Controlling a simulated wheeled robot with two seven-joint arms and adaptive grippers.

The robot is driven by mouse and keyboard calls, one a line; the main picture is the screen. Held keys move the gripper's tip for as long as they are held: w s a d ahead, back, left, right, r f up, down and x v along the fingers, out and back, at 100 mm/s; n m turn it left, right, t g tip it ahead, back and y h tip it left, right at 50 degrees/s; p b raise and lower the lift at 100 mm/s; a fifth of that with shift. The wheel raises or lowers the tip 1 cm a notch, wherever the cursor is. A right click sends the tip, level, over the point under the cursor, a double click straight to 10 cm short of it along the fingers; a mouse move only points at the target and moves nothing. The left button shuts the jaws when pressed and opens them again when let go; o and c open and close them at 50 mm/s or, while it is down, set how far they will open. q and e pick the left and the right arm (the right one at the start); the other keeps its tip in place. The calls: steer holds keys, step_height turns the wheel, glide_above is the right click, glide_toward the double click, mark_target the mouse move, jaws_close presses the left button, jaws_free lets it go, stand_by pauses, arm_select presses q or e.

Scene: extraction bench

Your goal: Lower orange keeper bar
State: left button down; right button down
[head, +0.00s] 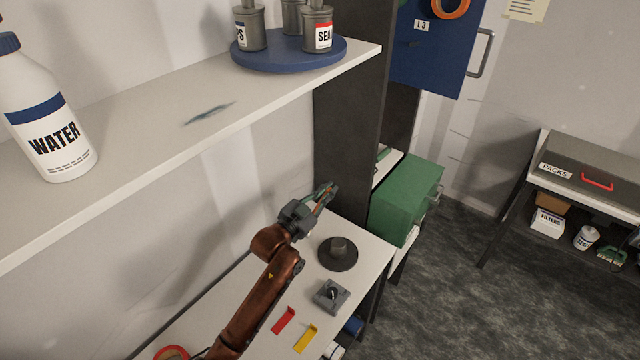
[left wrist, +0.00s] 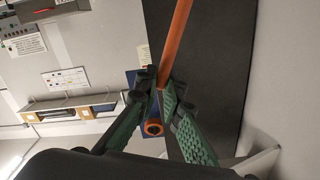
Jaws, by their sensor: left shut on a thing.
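The orange keeper bar (left wrist: 178,42) runs up from between my left fingertips in the left wrist view, against a dark upright panel (left wrist: 210,70). My left gripper (left wrist: 163,90) is shut on the bar. In the head view the left gripper (head: 327,192) is beside the dark upright panel (head: 345,140), above the far end of the white bench (head: 260,305). Only a small orange part of the bar shows at the fingers there. The bar's far end is cut off in the left wrist view. My right gripper is not in view.
A white shelf (head: 170,150) with a water bottle (head: 45,115) and a blue turntable (head: 290,55) overhangs the bench. Below the gripper are a dark round base (head: 338,262) and a grey knob box (head: 331,296). A green box (head: 405,200) stands beyond the panel.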

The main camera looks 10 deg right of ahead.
arm_select(q)
steer(key=shift+s+d+f, duration=0.35)
steer(key=c, duration=2)
jaws_free()
steer(key=shift+c, duration=0.2)
steer(key=shift+r+m, duration=0.2)
steer(key=shift+m, duration=0.1)
step_height(320, 180, up, 10)
steer(key=shift+f, duration=0.15)
